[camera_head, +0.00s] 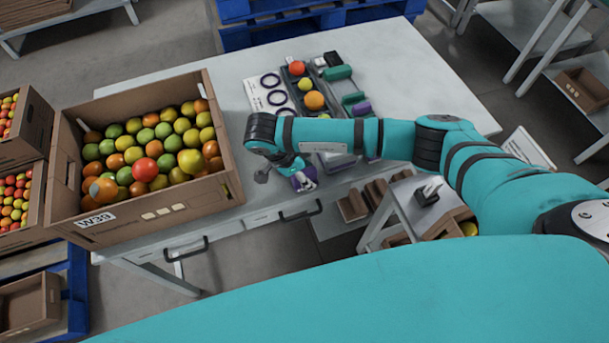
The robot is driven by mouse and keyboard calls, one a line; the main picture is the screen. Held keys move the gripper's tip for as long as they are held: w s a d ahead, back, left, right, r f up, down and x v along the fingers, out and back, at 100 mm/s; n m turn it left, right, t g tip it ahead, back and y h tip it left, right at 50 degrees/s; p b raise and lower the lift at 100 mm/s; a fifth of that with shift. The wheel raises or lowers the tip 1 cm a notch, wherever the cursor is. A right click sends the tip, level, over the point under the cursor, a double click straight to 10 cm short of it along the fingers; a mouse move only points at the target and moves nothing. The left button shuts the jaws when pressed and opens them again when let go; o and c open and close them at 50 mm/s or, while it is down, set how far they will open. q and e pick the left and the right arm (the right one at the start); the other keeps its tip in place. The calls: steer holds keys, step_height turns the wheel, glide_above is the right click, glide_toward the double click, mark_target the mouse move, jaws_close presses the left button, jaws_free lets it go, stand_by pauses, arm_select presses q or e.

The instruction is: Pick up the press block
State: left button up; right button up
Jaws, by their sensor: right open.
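I cannot tell for sure which thing is the press block. A small purple piece (362,108) lies on the table near the teal-handled tools, on the far side of my right arm. Another purple and pale piece (303,180) shows at the table's front edge, close beside my right gripper; its shape is partly hidden. My right gripper (283,174) hangs below the wrist over the front of the table, right of the tomato carton. It is open, and I see nothing held in it. My left gripper is not in view.
A large carton (142,213) of mixed tomatoes fills the table's left side. Behind my arm are a white ring gauge card (255,95), a dark tray with several tomatoes and a teal-handled tool (338,73). The table's right end (430,70) is clear. A low stand is at front right.

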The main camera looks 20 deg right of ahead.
mark_target(308, 172)
jaws_close()
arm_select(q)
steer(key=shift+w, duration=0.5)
arm_select(e)
steer(key=shift+r, duration=0.2)
steer(key=shift+w+r, duration=0.1)
steer(key=shift+r, duration=0.15)
steer(key=r, duration=0.1)
steer(key=b, duration=0.1)
steer(key=r, duration=0.1)
steer(key=shift+s+a+r, duration=0.15)
steer(key=shift+s+r, duration=0.1)
steer(key=shift+r, duration=0.1)
arm_select(q)
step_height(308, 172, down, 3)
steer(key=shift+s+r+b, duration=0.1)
steer(key=shift+b, duration=0.75)
arm_select(e)
steer(key=s+a, duration=0.2)
steer(key=s, duration=0.5)
steer(key=s+a+r, duration=0.1)
steer(key=s+a, duration=0.2)
steer(key=s, duration=0.4)
steer(key=shift+s+r, duration=0.25)
steer(key=shift+s, duration=0.15)
